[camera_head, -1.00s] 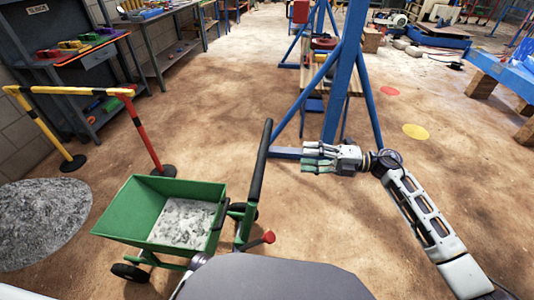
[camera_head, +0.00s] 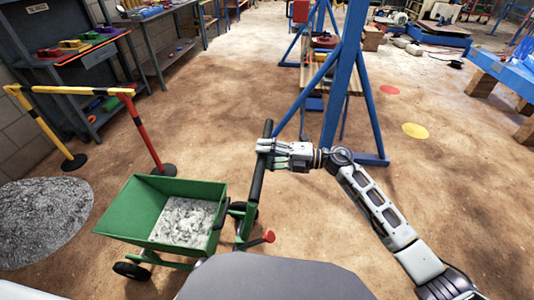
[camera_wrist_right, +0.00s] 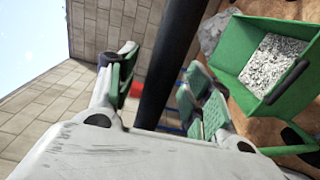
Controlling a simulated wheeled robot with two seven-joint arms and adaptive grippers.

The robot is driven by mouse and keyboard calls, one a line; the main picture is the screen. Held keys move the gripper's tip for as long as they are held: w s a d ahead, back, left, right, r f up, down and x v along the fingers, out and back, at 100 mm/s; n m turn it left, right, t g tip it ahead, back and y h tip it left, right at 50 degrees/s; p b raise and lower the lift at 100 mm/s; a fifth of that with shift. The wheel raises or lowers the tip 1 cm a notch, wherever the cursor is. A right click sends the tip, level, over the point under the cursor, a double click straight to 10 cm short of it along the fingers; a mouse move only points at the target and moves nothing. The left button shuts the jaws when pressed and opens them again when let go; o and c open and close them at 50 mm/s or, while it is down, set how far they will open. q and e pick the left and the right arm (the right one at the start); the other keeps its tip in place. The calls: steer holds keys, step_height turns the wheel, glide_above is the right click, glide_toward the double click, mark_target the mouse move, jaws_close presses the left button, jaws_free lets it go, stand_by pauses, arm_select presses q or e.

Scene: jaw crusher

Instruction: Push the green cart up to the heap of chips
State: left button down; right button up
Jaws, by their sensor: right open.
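The green cart (camera_head: 160,210) stands at lower left in the head view, its tray holding grey chips (camera_head: 185,221). Its black handle bar (camera_head: 263,165) slants up on the cart's right side. The grey heap of chips (camera_head: 40,220) lies on the floor to the left of the cart, with a gap of bare floor between. My right gripper (camera_head: 267,149) is at the upper part of the bar. In the right wrist view the open fingers (camera_wrist_right: 165,95) stand on either side of the bar (camera_wrist_right: 172,55). My left gripper is not in view.
A yellow-black and red barrier (camera_head: 145,135) stands behind the cart and heap, its round foot near the tray. A blue steel frame (camera_head: 345,80) stands just beyond my right gripper. A red-knobbed lever (camera_head: 268,237) sticks out at the cart's right.

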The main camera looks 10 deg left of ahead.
steer(key=shift+a, duration=0.4)
jaws_close()
stand_by(0.4)
